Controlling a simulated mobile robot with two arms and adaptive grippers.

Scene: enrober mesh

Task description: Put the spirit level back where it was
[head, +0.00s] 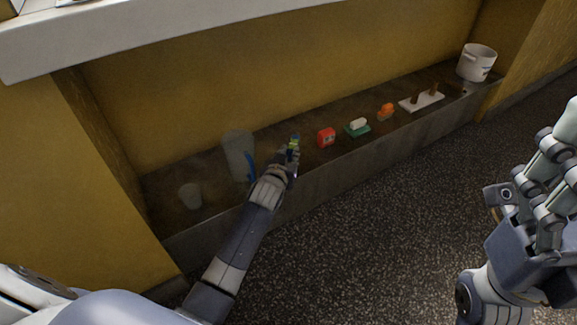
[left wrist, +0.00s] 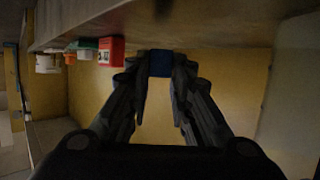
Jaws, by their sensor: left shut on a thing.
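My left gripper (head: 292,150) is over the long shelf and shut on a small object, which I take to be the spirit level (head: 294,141). In the head view a yellow-green part with some dark blue shows at the fingertips; the fingers hide the rest. In the left wrist view a blue face of it (left wrist: 160,63) sits between the fingertips of the left gripper (left wrist: 161,72). I cannot tell whether it touches the shelf. My right gripper (head: 545,195) is at the right edge, away from the shelf; its jaw opening is unclear.
On the brown shelf (head: 215,200), a red item (head: 326,137), a green and white item (head: 357,128), an orange item (head: 386,111), a white board with pegs (head: 422,102) and a white pot (head: 477,63) stand to the right. A grey panel (head: 238,152), blue piece (head: 250,167) and cup (head: 190,196) are left.

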